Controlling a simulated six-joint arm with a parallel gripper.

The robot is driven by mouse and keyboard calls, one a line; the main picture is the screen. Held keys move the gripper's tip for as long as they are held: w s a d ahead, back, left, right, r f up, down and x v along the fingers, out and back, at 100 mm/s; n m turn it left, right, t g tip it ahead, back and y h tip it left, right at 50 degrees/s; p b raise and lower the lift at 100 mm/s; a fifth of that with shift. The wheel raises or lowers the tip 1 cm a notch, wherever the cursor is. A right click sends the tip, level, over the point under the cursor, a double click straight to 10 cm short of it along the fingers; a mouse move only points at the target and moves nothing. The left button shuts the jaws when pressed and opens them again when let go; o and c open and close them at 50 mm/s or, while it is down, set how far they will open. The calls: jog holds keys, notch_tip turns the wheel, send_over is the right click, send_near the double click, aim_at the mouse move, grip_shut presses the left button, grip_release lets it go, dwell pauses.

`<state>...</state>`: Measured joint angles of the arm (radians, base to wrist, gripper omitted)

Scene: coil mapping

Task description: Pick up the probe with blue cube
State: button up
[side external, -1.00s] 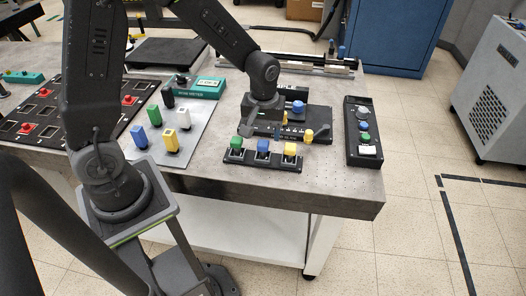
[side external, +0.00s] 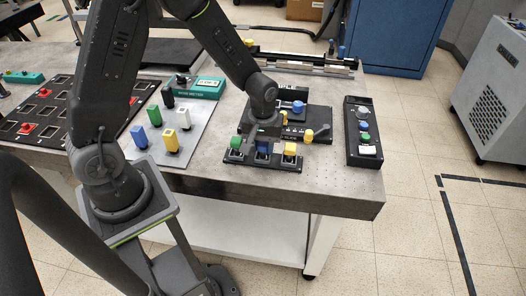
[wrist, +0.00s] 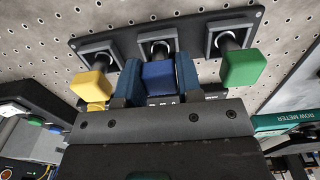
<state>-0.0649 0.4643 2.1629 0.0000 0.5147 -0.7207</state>
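The blue cube (wrist: 158,76) tops the middle probe of a three-slot black holder (wrist: 187,44). The holder lies at the table's front in the side view (side external: 270,163). My gripper (wrist: 158,73) has one finger on each side of the blue cube. The fingers look very close to its sides, but whether they press on it is unclear. In the side view my gripper (side external: 263,143) is down over the middle slot and partly hides the blue cube. The probe still stands in its slot.
A green cube probe (side external: 236,142) and a yellow cube probe (side external: 290,149) stand in the neighbouring slots, close to my fingers. A black device with knobs (side external: 318,121) is just behind. A control box (side external: 352,150) stands to the right; bare table lies in front.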

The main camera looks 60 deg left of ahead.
jog(key=c, duration=0.4)
jog(key=shift+c, duration=0.2)
